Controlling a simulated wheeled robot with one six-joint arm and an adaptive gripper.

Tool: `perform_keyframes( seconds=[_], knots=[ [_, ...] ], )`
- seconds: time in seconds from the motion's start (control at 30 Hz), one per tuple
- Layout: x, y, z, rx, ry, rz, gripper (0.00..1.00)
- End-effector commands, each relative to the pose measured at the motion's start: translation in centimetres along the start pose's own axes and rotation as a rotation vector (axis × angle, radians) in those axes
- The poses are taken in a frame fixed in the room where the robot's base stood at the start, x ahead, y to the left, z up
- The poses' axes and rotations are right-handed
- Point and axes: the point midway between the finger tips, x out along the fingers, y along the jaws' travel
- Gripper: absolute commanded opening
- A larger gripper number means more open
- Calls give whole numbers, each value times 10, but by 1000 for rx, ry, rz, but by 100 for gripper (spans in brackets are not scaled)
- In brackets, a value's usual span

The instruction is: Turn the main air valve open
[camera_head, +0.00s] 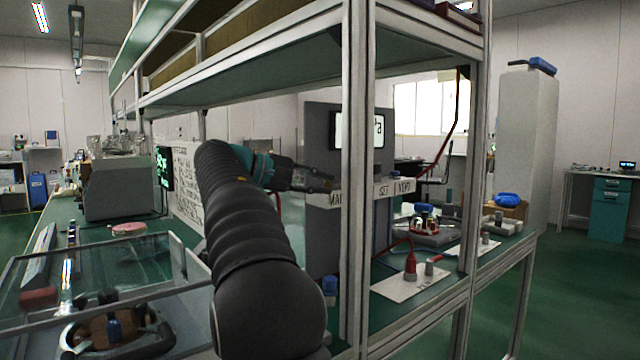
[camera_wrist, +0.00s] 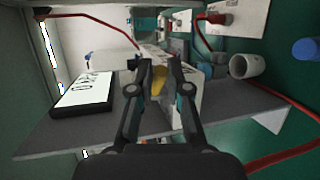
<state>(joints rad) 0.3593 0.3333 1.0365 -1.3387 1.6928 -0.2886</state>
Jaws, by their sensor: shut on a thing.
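A grey panel (camera_head: 322,130) with a lit display stands behind the shelf post, with a white label strip (camera_head: 398,188) across its lower front. My gripper (camera_head: 328,184) reaches the MAIN end from the left. In the wrist view my gripper (camera_wrist: 161,72) has its two fingers close around a small yellow part (camera_wrist: 158,80), which appears to be the main air valve's handle. The fingers hide most of it, so its turn angle cannot be told.
The aluminium shelf post (camera_head: 357,200) stands just right of my gripper. A red plug with a hose (camera_head: 410,265) stands on a white plate at the right. A glass-lidded box (camera_head: 90,280) is at the lower left. A grey cup (camera_wrist: 243,66) shows in the wrist view.

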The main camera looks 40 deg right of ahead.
Motion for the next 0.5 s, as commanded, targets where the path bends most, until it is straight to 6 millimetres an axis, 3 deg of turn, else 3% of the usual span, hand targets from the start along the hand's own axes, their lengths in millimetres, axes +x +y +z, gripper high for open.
perform_keyframes(
  seconds=[0.5],
  knots=[
    [-11, -1, -12, 57, -220, -23, 0]
  ],
)
